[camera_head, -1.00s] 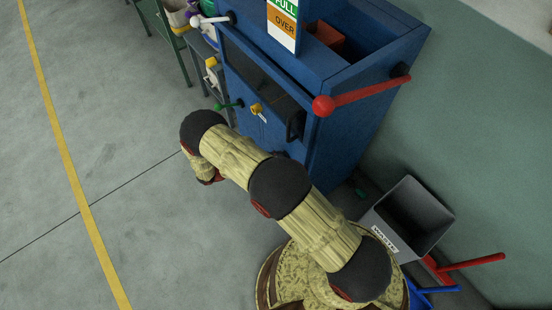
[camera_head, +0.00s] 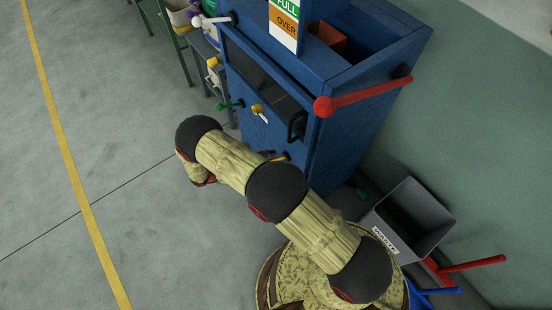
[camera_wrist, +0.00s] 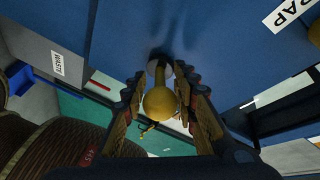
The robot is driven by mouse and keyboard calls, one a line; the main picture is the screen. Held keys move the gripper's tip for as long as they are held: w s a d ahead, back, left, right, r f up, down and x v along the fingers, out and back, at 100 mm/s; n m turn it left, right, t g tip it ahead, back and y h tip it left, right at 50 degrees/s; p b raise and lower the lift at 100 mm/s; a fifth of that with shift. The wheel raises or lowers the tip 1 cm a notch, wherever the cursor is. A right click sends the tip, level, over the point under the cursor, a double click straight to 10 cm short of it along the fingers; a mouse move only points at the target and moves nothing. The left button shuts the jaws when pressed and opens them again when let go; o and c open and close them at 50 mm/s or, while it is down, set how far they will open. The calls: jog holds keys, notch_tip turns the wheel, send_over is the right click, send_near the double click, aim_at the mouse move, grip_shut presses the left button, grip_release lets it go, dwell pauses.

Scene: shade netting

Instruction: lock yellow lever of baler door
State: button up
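In the wrist view a yellow round-knobbed lever (camera_wrist: 159,102) stands out from the blue baler front, its stem running up to a pale round mount. My gripper (camera_wrist: 162,88) has its two fingers apart on either side of the knob; I see no clear grip. In the head view the blue baler door (camera_head: 247,128) carries a yellow knob (camera_head: 257,109). A small yellow and dark piece shows lower down, beside my arm; I cannot tell what it is.
A black door handle (camera_head: 297,126) and a red-knobbed lever (camera_head: 323,106) stick out from the baler. A grey waste bin (camera_head: 409,218) stands on the right, with red and blue tools beside it. The grey floor at left is clear.

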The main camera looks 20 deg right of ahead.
jog(key=a, duration=0.9)
jog(key=shift+w, duration=0.35)
jog(key=shift+c, duration=0.4)
